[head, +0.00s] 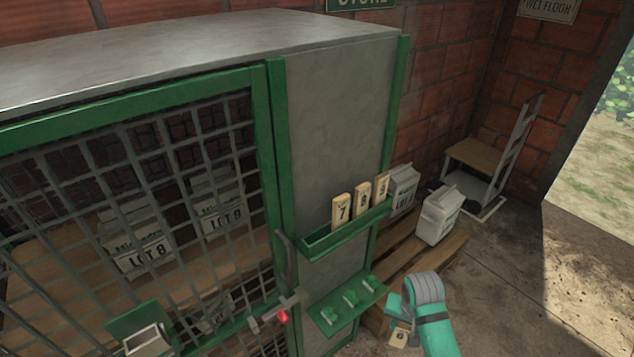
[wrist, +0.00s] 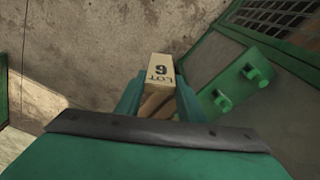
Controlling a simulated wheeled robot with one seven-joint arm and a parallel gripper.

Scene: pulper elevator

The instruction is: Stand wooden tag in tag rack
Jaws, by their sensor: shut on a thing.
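The wooden tag (wrist: 160,72) is a pale block with dark LOT lettering and a digit that reads as 6 or 9. My gripper (wrist: 158,96) is shut on it, with one teal finger on each side. In the head view the tag (head: 399,338) shows small and partly hidden below my gripper (head: 398,318), at the lower right of the cabinet. The green tag rack (head: 345,235) is a trough on the cabinet's side panel. Several wooden tags (head: 341,208) stand upright in it, numbered from 7. The held tag is lower than the rack and apart from it.
A green plate with several pegs (head: 346,303) sits below the rack and close to my gripper. White sacks (head: 439,214) stand on a wooden pallet (head: 428,257) behind. A mesh cabinet door (head: 140,200) with a handle is at left. The floor at right is clear.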

